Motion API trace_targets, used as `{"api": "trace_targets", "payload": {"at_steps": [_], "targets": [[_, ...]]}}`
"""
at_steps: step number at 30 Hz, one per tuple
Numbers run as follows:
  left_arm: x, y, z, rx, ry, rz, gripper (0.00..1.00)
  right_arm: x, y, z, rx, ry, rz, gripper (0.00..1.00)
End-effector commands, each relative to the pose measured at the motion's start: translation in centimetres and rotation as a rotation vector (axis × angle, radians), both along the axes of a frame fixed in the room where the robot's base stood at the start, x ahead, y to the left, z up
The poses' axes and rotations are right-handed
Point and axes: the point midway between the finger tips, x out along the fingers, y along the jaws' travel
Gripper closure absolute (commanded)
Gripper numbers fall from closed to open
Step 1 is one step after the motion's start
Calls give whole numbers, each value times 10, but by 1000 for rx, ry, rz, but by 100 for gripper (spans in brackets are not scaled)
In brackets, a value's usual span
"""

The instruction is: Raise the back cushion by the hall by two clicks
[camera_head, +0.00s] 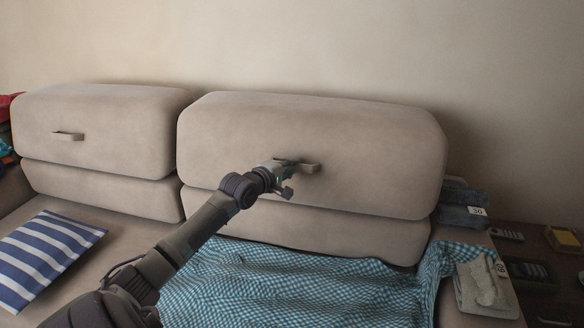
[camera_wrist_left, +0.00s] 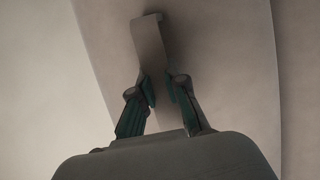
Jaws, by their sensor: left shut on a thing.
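Two beige back cushions stand along the sofa: the right-hand back cushion (camera_head: 340,130) and the left-hand back cushion (camera_head: 100,115). Each has a small pull handle on its front face. My left gripper (camera_head: 289,170) is at the right-hand cushion and shut on its handle (camera_head: 309,168). In the left wrist view the handle (camera_wrist_left: 150,42) sticks out beyond the fingertips of my left gripper (camera_wrist_left: 162,90). The left-hand cushion's handle (camera_head: 68,136) is free. Both cushions sit above lower cushion sections. The frames do not show which one is by the hall. My right gripper is not in view.
A blue checked cloth (camera_head: 290,290) covers the seat below my left arm. A striped pillow (camera_head: 45,255) lies on the seat at left. A dark side table (camera_head: 545,262) holds small items.

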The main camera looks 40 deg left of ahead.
Motion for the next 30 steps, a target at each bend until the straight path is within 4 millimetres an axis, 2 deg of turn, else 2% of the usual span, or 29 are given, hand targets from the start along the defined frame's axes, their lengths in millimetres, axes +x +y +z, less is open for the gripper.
{"api": "trace_targets", "payload": {"at_steps": [7, 11, 13, 20, 24, 30], "targets": [[-3, -3, -2, 5, -16, -2, 100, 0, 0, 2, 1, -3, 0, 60], [-14, -11, -7, 40, -82, -4, 100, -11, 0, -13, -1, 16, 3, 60], [-23, -15, -11, 68, -132, -3, 100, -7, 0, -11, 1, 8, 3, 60], [-40, -25, -18, 136, -248, -5, 100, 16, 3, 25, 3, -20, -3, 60], [-47, -28, -22, 165, -297, -4, 100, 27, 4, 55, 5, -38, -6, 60], [-54, -32, -24, 192, -346, -4, 100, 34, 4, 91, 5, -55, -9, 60]]}}
